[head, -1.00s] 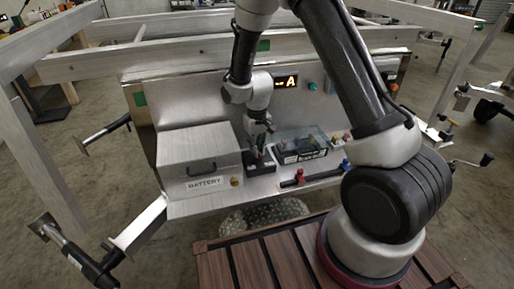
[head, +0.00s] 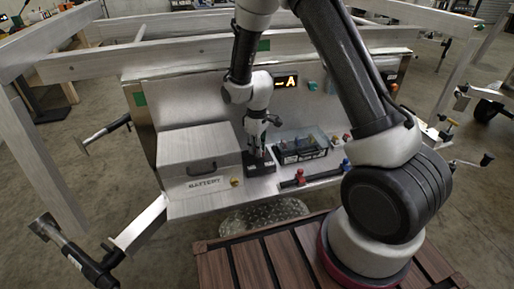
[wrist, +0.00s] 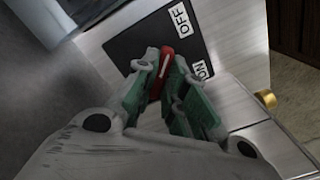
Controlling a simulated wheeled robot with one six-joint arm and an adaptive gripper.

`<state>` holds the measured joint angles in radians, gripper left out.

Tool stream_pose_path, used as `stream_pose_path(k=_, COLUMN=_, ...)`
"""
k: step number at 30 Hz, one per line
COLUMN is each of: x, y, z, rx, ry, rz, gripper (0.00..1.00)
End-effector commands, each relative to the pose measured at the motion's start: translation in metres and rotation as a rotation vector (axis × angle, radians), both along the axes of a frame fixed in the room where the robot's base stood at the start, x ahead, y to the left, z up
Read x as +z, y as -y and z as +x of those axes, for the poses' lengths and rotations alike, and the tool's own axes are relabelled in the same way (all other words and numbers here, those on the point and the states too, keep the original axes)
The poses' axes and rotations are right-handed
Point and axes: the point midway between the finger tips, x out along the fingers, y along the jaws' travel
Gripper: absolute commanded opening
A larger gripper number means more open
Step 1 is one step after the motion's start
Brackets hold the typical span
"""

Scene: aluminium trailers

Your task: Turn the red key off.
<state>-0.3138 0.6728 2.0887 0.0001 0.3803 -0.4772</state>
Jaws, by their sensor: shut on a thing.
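The red key (wrist: 163,72) stands on a black plate (wrist: 130,47) with white OFF and ON labels in the wrist view. My gripper (wrist: 160,80) has its green-padded fingers closed on either side of the red key. The OFF label (wrist: 179,16) is above the key and the ON label (wrist: 202,70) is to its right. The key's exact pointing is partly hidden by the fingers. In the head view my gripper (head: 259,155) points down at the black switch box (head: 257,168); the key is hidden there.
A metal BATTERY box (head: 198,160) stands left of the switch. A clear-covered black box (head: 300,147) is to its right, and a black bar with red and blue terminals (head: 315,179) lies in front.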

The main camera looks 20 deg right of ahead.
Motion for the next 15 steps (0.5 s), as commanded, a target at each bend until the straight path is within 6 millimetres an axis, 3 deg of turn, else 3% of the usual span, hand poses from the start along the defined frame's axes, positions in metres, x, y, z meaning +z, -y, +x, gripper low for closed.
stream_pose_path(k=13, x=0.0004, y=0.0, z=0.0006, rx=0.012, ry=0.001, rz=0.0, gripper=0.0)
stream_pose_path(k=14, x=0.0004, y=0.0, z=0.0006, rx=0.012, ry=0.001, rz=0.0, gripper=0.14)
stream_pose_path(k=15, x=0.0004, y=0.0, z=0.0006, rx=0.012, ry=0.001, rz=0.0, gripper=0.22)
